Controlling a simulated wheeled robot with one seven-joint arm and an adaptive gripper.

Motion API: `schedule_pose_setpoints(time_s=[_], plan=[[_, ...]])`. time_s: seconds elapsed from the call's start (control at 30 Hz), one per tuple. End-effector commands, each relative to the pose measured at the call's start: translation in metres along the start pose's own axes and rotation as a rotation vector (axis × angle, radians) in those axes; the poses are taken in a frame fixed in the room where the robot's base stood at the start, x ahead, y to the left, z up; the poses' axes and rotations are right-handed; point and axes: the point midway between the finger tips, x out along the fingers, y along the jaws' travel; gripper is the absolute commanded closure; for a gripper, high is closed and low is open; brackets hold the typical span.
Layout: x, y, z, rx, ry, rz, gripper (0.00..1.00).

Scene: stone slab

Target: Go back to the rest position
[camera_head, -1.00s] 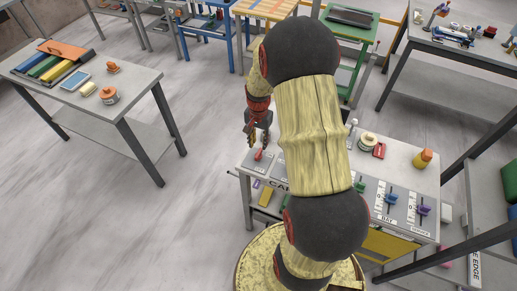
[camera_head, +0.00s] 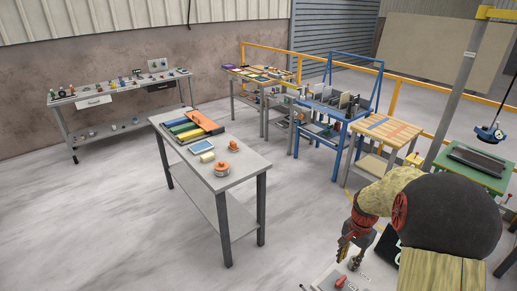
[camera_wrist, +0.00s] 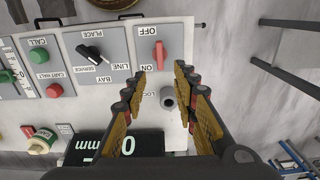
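My gripper (camera_head: 352,252) shows at the lower right of the head view, pointing down over a control bench that is mostly cut off by the bottom edge. In the wrist view my gripper (camera_wrist: 160,76) is open and empty, its two fingers apart above the panel. A red lever switch (camera_wrist: 160,55) marked ON and OFF stands just ahead of the fingertips, apart from them. The red switch also shows below my gripper in the head view (camera_head: 340,282). A round grey lock (camera_wrist: 167,101) shows between the fingers.
The panel also has a black selector knob (camera_wrist: 92,52), a green button (camera_wrist: 38,57), a red button (camera_wrist: 54,90) and a black display (camera_wrist: 115,148). A grey table (camera_head: 240,170) with coloured binders stands left of my arm. Open floor lies in front of it.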

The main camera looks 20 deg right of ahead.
Motion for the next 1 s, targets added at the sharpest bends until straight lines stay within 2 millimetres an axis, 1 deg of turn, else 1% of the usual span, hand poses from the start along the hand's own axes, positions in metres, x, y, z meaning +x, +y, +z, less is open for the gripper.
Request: schedule_pose_setpoints(time_s=[0.17,0.23,0.3,0.33,0.4,0.47,0.67,0.77,0.9,1.0], plan=[[0.0,0.001,0.001,-0.049,-0.003,0.002,0.71],[0.002,0.004,0.005,-0.098,-0.015,0.01,0.71],[0.009,0.015,0.021,-0.162,-0.049,0.03,0.71],[0.008,0.02,0.028,-0.191,-0.06,0.035,0.71],[-0.003,0.028,0.041,-0.258,-0.067,0.036,0.71],[-0.014,0.031,0.054,-0.321,-0.064,0.033,0.71],[-0.053,0.032,0.105,-0.536,-0.016,0.007,0.71],[-0.074,0.032,0.136,-0.654,0.031,-0.015,0.71],[-0.1,0.035,0.186,-0.83,0.122,-0.059,0.71],[-0.113,0.04,0.22,-0.938,0.196,-0.101,0.71]])
